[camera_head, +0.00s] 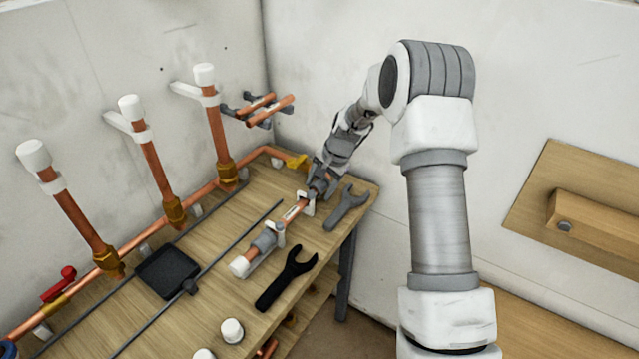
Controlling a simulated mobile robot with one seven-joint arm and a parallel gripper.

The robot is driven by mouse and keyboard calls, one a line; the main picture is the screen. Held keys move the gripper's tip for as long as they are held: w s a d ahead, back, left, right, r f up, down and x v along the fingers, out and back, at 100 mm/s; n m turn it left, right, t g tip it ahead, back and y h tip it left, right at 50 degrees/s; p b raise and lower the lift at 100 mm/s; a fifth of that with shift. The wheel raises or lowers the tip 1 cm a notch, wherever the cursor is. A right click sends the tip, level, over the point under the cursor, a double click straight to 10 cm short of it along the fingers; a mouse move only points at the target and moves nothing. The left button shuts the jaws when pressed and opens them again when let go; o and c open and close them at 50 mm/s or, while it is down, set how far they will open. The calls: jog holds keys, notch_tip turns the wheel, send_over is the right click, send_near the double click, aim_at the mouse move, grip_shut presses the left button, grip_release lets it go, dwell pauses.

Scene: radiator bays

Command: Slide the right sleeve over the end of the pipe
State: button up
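A short copper pipe (292,213) lies in white holders on the wooden bench. A grey collar (265,240) sits around its middle part, and a white sleeve (240,266) is at its near left end. My gripper (316,192) is at the far right end of this pipe, beside the right holder (306,204). The fingers are small and partly hidden, so I cannot tell whether they are open or closed on anything. No separate sleeve can be made out at the gripper.
Upright copper pipes with white caps (131,107) stand along the left wall. A black wrench (287,277) and a grey wrench (346,207) lie right of the pipe. A black tray (167,271) is left of it. Loose white caps (232,330) stand near the front.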

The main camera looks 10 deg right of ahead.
jog(key=c, duration=0.8)
jog(key=shift+s+a, duration=0.85)
jog(key=shift+a, duration=0.05)
jog(key=shift+c, duration=0.2)
jog(key=o, duration=1.2)
jog(key=shift+c, duration=0.2)
jog(key=p+v, duration=0.3)
jog(key=v, duration=0.4)
